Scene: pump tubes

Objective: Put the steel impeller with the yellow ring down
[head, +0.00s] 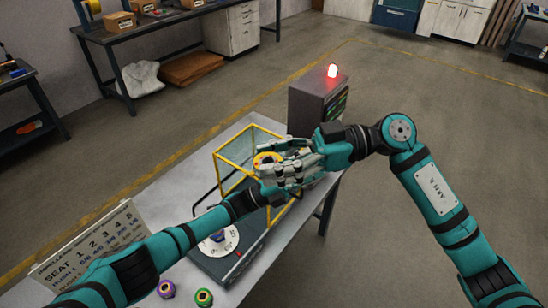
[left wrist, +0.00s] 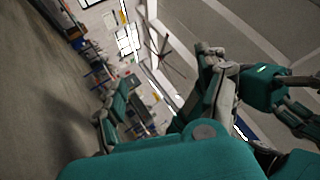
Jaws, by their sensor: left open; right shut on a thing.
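The steel impeller with the yellow ring (head: 267,158) shows in the head view at the yellow-framed clear guard, partly hidden by fingers. My right gripper (head: 276,164), on the arm from the right, is shut on it above the bench. My left gripper (head: 300,176), on the arm from the left, is open. The two grippers overlap in the head view, so I cannot tell whether they touch. The left wrist view shows mostly my own arm links, and I cannot make out the impeller there.
The yellow-framed guard (head: 221,172) stands over a dark machine base (head: 225,265) with a white round plate (head: 218,243). A purple-ringed part (head: 166,288) and a green-ringed part (head: 204,297) stand at the front.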

